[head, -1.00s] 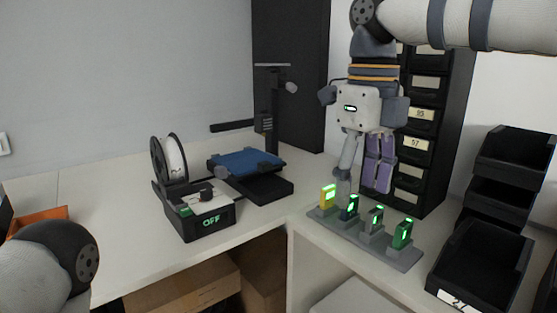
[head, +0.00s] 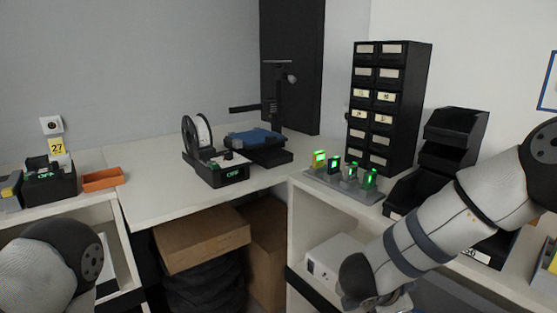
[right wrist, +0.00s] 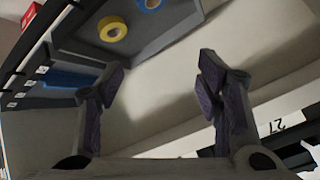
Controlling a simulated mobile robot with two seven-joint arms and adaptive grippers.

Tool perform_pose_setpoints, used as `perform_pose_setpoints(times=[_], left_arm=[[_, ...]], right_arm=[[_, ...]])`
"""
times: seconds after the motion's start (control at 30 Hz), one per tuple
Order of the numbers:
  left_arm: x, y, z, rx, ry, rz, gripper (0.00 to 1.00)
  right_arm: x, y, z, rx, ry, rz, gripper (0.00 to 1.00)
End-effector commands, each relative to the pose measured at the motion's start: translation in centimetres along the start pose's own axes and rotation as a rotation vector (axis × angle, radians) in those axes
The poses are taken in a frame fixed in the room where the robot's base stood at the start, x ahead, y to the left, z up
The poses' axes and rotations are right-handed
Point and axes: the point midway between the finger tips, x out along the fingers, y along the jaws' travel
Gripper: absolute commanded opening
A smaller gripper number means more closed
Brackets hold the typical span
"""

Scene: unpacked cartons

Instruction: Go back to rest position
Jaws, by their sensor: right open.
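My right gripper (right wrist: 161,72) is open in the right wrist view, with nothing between its two purple-padded fingers. In the head view my right arm (head: 450,215) comes in from the right and bends down to the bottom edge; its gripper is hidden below the frame there. My left arm (head: 50,265) shows only as a rounded grey and black link at the lower left, and its gripper is out of view. The grey rack (head: 330,183) with several green-lit devices stands on the right counter, apart from my right arm.
A black drawer tower (head: 390,105) and stacked black bins (head: 455,125) stand at the right. A spool machine marked OFF (head: 228,173) sits on the corner counter. An orange tray (head: 103,179) lies left. Cardboard boxes (head: 200,235) fill the space below. The right wrist view shows yellow tape (right wrist: 112,28).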

Motion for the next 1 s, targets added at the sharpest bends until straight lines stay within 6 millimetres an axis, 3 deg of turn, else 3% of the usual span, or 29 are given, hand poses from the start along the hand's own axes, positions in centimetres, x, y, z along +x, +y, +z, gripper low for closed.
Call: perform_pose_setpoints(times=[0.03, 0.1, 0.23, 0.4, 0.5, 0.6, 0.67, 1.0], left_arm=[[-0.1, 0.0, 0.1, 0.0, 0.0, 0.0, 0.0], [-0.1, 0.0, 0.1, 0.0, -0.001, 0.0, 0.0], [-0.1, 0.0, 0.1, 0.0, 0.0, 0.0, 0.0], [-0.1, 0.0, 0.0, 0.0, 0.001, 0.0, 0.0], [-0.1, 0.0, 0.0, 0.0, 0.001, 0.0, 0.0], [-0.1, 0.0, 0.0, 0.0, 0.001, 0.0, 0.0], [-0.1, 0.0, 0.0, 0.0, 0.001, 0.0, 0.0], [-0.1, 0.0, 0.1, 0.0, 0.0, 0.0, 0.0]], right_arm=[[1.6, 3.5, 2.2, -0.204, -0.048, -0.053, 0.59], [2.9, 8.6, 5.2, -0.468, -0.153, -0.113, 0.59], [2.5, 19.2, 8.9, -0.862, -0.394, -0.144, 0.59], [-1.4, 32.4, 9.7, -1.224, -0.729, -0.105, 0.59], [-4.0, 37.5, 8.9, -1.347, -0.882, -0.076, 0.59], [-5.7, 40.2, 8.2, -1.41, -0.973, -0.057, 0.59], [-6.2, 40.9, 8.0, -1.426, -0.998, -0.053, 0.59], [-6.4, 41.1, 8.0, -1.43, -1.006, -0.054, 0.59]])
